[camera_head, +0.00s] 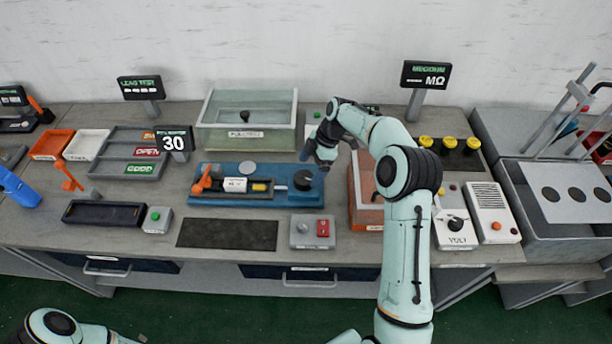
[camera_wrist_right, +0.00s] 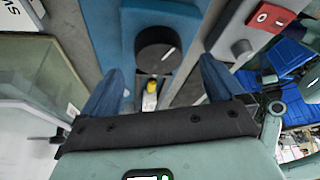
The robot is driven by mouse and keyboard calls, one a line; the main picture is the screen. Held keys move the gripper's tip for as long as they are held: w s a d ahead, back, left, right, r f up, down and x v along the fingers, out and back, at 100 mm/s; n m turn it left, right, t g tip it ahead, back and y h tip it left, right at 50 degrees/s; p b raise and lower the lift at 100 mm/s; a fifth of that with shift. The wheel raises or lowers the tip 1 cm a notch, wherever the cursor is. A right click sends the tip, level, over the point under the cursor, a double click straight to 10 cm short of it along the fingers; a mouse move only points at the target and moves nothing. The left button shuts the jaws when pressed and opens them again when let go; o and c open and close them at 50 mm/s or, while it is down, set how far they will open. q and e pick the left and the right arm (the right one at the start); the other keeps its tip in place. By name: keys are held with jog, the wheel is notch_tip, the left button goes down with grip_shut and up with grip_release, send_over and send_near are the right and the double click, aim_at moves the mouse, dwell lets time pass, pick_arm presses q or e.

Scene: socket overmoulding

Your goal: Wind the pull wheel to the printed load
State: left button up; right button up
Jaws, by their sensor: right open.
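The blue pull tester (camera_head: 215,192) lies on the bench, with an orange lever (camera_head: 202,181), a white label and a yellow part along its middle. Its black pull wheel (camera_head: 303,180) is at the right end. In the right wrist view the wheel (camera_wrist_right: 158,50) shows a white pointer line. My right gripper (camera_head: 318,160) is open above and behind the wheel. In the wrist view its two blue fingers (camera_wrist_right: 160,70) stand apart on either side of the wheel's line, with no clear contact. A display (camera_head: 174,142) reads 30. The label's print is too small to read.
A pale green walled bin (camera_head: 246,138) stands behind the tester. A grey box with a red switch (camera_head: 323,229) is in front and an orange-brown bin (camera_head: 365,205) to the right. A dark mat (camera_head: 228,234) lies bare in front. Part of my left arm shows bottom left.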

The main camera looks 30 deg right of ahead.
aim_at(305, 177)
pick_arm(q)
jog(key=shift+f, duration=0.1)
pick_arm(e)
jog(key=shift+x, duration=2.1)
jog(key=shift+w, duration=0.1)
jog(key=c, duration=1)
jog(key=shift+f+m+t+b, duration=0.1)
jog(key=shift+m+t+b, duration=0.7)
jog(key=shift+m+b, duration=0.95)
pick_arm(q)
jog(key=s+f+b, duration=0.1)
jog(key=s+f, duration=0.3)
jog(key=f, duration=0.2)
jog(key=shift+s+f+g+b, duration=0.3)
jog(key=shift+s+f+b, duration=0.05)
jog(key=shift+b, duration=0.05)
pick_arm(e)
jog(key=shift+m+t+h, duration=0.3)
jog(key=shift+m+h, duration=0.3)
jog(key=shift+m, duration=0.85)
jog(key=o, duration=1)
jog(key=shift+r, duration=0.25)
